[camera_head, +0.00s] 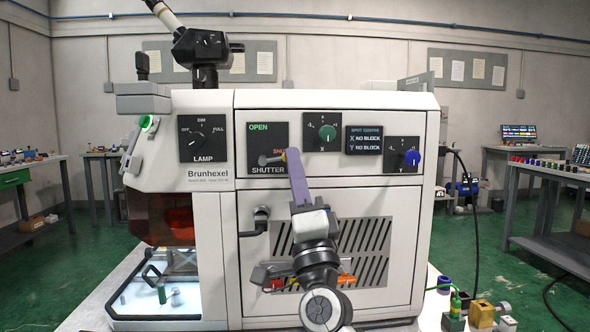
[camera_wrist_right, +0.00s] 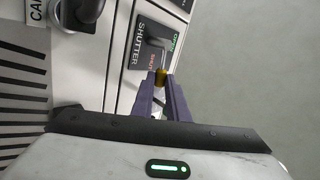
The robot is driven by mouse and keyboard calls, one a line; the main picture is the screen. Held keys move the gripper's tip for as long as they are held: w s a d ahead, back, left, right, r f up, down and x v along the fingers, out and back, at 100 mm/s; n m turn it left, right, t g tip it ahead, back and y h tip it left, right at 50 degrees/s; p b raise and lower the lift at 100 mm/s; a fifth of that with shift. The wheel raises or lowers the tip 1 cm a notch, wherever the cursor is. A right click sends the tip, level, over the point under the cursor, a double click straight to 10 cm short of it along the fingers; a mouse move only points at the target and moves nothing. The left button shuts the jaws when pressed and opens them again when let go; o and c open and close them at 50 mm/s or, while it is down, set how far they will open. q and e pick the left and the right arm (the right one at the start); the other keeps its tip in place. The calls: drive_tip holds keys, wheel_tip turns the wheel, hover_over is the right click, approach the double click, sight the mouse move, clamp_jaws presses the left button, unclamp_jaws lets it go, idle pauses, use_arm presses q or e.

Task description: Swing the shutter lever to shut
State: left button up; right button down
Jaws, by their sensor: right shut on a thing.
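The shutter panel (camera_head: 267,138) is a dark plate on the white Brunhexel machine, marked OPEN at its upper left and SHUT in red at its right. The shutter lever (camera_head: 269,160) is short and grey and points right, toward the SHUT mark, which is partly hidden. My left gripper is not in view.
The lamp dial (camera_head: 203,138) is left of the panel. A green knob (camera_head: 327,132), a display (camera_head: 364,140) and a blue knob (camera_head: 411,158) are to the right. A black handle (camera_head: 259,221) sticks out below. Small blocks (camera_head: 481,313) lie at the lower right.

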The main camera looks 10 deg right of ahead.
drive_tip(key=c, duration=1.7)
unclamp_jaws()
drive_tip(key=shift+f, duration=0.1)
drive_tip(key=b+v, duration=0.1)
drive_tip(key=v, duration=0.9)
drive_tip(key=shift+s+f, duration=0.1)
